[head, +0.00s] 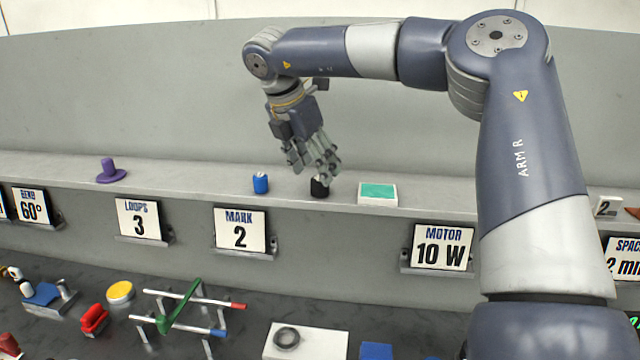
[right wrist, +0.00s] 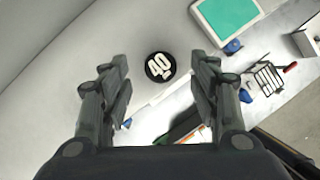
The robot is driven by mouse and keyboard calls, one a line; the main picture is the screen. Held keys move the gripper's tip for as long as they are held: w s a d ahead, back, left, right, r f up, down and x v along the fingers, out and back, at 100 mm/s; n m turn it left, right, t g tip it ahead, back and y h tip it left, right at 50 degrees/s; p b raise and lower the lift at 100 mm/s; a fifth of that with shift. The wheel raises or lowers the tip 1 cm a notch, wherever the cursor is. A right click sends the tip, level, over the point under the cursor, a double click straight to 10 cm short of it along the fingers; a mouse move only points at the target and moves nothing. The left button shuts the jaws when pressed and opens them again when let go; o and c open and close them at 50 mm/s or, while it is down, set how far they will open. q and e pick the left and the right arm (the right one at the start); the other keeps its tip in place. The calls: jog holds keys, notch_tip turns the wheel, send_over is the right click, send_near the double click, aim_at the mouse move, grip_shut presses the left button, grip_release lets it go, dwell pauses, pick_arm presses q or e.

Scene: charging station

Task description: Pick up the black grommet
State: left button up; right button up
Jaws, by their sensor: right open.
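The black grommet (head: 319,188) appears as a small dark round piece standing on the grey ledge, left of a white box with a teal top. In the right wrist view, the grommet (right wrist: 160,67) is a black disc with a white "40" on its top. My right gripper (head: 315,167) is just above it, pointing down, and its fingers partly cover it in the head view. In the right wrist view, the open fingers (right wrist: 161,76) stand apart on either side of the disc, with nothing held. My left gripper is not in view.
On the ledge (head: 210,186) are a blue piece (head: 260,183), a purple flanged piece (head: 111,171) and the teal-topped box (head: 378,194). Sign cards hang along its front. Below, a dark surface holds a wire frame (head: 185,308) and a dark ring (head: 286,337) on a white block.

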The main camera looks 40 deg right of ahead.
aim_at(319, 179)
jog(key=p+x, duration=0.3)
jog(key=shift+s+f, duration=0.1)
jog(key=shift+f, duration=0.1)
jog(key=shift+d+f, duration=0.35)
jog(key=shift+f, duration=0.2)
jog(key=shift+a+r, duration=0.1)
jog(key=c, duration=1)
